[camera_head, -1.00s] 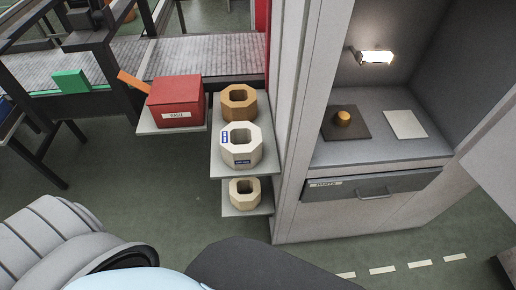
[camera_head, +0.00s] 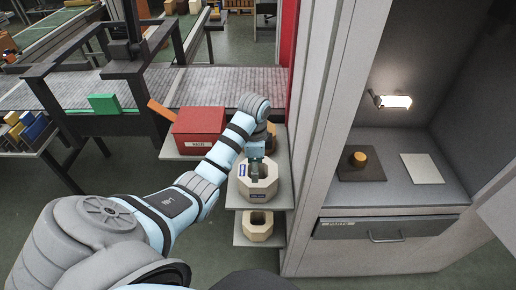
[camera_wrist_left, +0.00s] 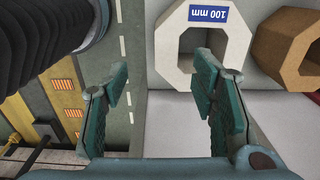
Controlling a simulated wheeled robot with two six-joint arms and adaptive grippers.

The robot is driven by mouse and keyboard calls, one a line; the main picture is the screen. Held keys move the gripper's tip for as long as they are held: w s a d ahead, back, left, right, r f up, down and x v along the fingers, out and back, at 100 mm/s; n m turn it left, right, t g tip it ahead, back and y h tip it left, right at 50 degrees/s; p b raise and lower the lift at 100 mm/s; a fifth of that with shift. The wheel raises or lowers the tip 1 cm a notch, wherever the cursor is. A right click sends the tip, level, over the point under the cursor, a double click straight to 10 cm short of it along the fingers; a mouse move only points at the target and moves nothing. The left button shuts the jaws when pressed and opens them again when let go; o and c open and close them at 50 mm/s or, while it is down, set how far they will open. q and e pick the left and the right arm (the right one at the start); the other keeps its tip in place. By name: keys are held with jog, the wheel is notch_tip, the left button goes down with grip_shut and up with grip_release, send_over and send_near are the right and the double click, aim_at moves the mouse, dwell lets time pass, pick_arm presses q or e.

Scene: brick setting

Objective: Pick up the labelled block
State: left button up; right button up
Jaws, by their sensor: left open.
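The labelled block (camera_head: 268,191) is a cream, hollow eight-sided block with blue labels, standing on the middle shelf in the head view. In the left wrist view the block (camera_wrist_left: 168,45) is at the top centre, with a "100 mm" label (camera_wrist_left: 208,13). My left gripper (camera_head: 258,172) is directly over the block, pointing down. In the wrist view the gripper (camera_wrist_left: 161,80) is open and empty. One finger shows beyond the block's wall and the other across its central hole, with the wall between them in the picture. Contact cannot be told. My right gripper is not in view.
A brown hollow block (camera_wrist_left: 292,45) stands close beside the labelled one. A tan hollow block (camera_head: 257,226) sits on the lower shelf. A red box (camera_head: 198,130) is to the left. A grey cabinet wall (camera_head: 315,150) rises just right of the shelves.

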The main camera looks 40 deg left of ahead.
aim_at(258, 190)
pick_arm(q)
jog(key=shift+w+a+f+b, duration=0.15)
jog(key=shift+w+b, duration=0.1)
jog(key=shift+b, duration=0.15)
notch_tip(258, 190, down, 6)
jog(key=b, duration=0.6)
jog(key=shift+f, duration=0.2)
jog(key=f, duration=0.5)
jog(key=f+b, duration=0.1)
jog(key=f, duration=0.1)
jog(key=shift+w+f, duration=0.15)
jog(key=shift+w, duration=0.25)
grip_shut()
jog(key=shift+w, duration=0.1)
